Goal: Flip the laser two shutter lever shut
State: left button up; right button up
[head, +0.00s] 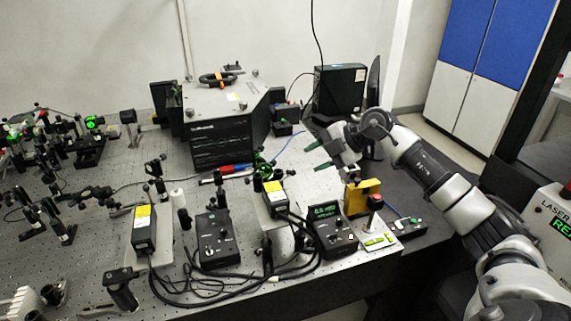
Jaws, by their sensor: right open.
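Two black laser heads with yellow labels stand on the optical bench. One laser head (145,229) is at the front left, the other laser head (277,201) is nearer the middle. I cannot read which is laser two. No shutter lever can be made out clearly on either one; small parts near their far ends are too small to tell. My right gripper (316,157) is open and empty, with green fingertips pointing left. In the picture it is above and right of the middle laser head, apart from it. My left gripper is not in view.
A dark control box (217,240) and a lit display box (333,231) stand beside the laser heads, with loose black cables in front. A large spectrometer (221,120) stands behind; optics crowd the left.

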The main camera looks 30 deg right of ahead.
pick_arm(q)
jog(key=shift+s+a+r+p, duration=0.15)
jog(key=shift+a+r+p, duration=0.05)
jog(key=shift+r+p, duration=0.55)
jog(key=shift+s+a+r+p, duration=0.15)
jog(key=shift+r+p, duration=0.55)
jog(key=shift+p, duration=0.05)
pick_arm(e)
jog(key=shift+h, duration=0.5)
jog(key=shift+d+f+x, duration=0.15)
jog(key=shift+d+x, duration=0.05)
jog(key=shift+x, duration=1.25)
jog(key=shift+d+f+x, duration=0.1)
jog(key=shift+d+x, duration=0.15)
jog(key=shift+x, duration=1.25)
jog(key=shift+d+f+x, duration=0.15)
jog(key=shift+d+x, duration=0.05)
jog(key=shift+x, duration=1.25)
grip_shut()
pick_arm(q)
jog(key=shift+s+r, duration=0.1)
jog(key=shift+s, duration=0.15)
pick_arm(e)
jog(key=shift+g, duration=0.3)
